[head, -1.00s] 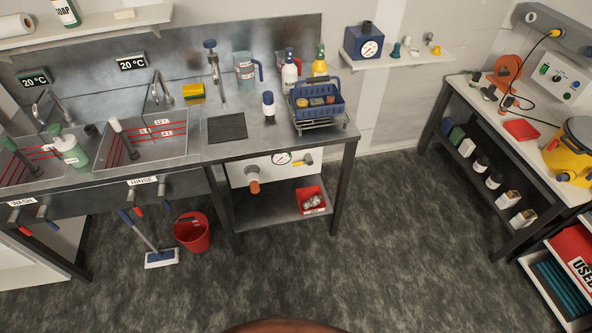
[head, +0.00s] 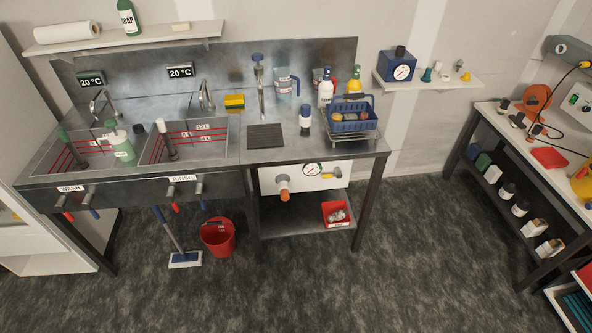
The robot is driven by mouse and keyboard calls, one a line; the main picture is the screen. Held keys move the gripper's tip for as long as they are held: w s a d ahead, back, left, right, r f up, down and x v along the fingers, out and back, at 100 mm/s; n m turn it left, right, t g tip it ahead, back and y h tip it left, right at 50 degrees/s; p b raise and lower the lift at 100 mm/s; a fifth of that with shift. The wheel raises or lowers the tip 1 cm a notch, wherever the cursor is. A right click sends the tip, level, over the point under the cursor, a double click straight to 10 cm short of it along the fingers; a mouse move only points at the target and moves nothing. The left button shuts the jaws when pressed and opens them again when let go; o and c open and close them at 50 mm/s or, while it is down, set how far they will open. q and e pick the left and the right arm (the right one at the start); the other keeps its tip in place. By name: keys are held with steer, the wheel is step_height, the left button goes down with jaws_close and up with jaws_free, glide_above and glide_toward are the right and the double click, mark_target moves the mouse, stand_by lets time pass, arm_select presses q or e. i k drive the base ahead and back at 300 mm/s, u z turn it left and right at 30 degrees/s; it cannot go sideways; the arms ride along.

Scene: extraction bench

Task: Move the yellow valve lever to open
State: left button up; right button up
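A small yellow lever (head: 327,175) shows on the white panel (head: 302,184) under the right part of the steel bench. It lies roughly level, just right of a round pressure gauge (head: 312,169). A grey pipe fitting with an orange-brown end (head: 284,189) sticks out of the panel left of the gauge. The lever is small here, so its exact setting cannot be read. Neither of my grippers is in view.
The steel bench (head: 265,157) has wash and rinse sinks at left and a blue basket (head: 352,116) at right. A side bench (head: 515,129) is at right. The floor in front is clear.

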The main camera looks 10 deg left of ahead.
mark_target(338, 174)
steer(key=u, duration=0.2)
steer(key=i, duration=1.25)
steer(key=z, duration=0.75)
